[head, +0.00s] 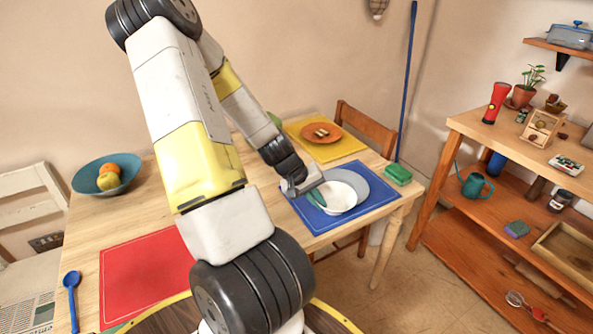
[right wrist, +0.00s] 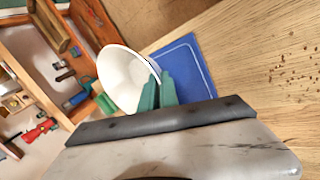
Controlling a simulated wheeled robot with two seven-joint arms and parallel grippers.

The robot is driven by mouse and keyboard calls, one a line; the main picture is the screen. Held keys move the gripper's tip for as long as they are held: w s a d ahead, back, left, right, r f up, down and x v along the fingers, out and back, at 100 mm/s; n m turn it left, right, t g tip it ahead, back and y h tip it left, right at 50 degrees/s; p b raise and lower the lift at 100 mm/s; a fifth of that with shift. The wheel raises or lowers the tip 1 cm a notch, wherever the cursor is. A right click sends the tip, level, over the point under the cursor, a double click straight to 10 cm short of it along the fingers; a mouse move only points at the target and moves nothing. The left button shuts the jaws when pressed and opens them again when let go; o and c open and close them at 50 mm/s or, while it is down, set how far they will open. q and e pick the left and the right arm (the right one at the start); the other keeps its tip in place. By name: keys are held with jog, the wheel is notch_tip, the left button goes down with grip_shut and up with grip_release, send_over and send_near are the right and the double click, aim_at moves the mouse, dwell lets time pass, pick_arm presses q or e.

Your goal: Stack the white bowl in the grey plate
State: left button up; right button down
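The white bowl (head: 340,197) is at the near left side of the grey plate (head: 351,181), overlapping it in the head view. I cannot tell whether the bowl touches the plate. The plate lies on the blue mat (head: 377,207). My right gripper (head: 317,198) is at the bowl's left rim. In the right wrist view its teal fingers (right wrist: 159,92) are close together with the white bowl's rim (right wrist: 124,78) between them, so it looks shut on the bowl. The plate is hidden in that view. My left gripper is out of view.
A green sponge (head: 398,174) lies at the table's right corner. An orange plate (head: 322,133) sits on the yellow mat (head: 349,149) behind. A teal fruit bowl (head: 88,182) and red mat (head: 140,282) are left. A wooden shelf (head: 475,125) stands right.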

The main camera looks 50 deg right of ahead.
jog(key=w+d, duration=0.2)
jog(key=d, duration=0.2)
jog(key=w+d+f, duration=0.1)
jog(key=w+d, duration=0.1)
jog(key=d, duration=0.2)
jog(key=w+d, duration=0.2)
jog(key=d, duration=0.3)
jog(key=shift+w+d+f, duration=0.1)
jog(key=shift+w+f, duration=0.1)
jog(key=shift+w, duration=0.05)
jog(key=shift+w+d+f, duration=0.1)
jog(key=shift+d+f, duration=0.05)
jog(key=shift+d, duration=0.1)
jog(key=shift+a+f, duration=0.1)
jog(key=shift+f, duration=1.5)
jog(key=shift+f, duration=0.2)
jog(key=c, duration=1.6)
grip_release()
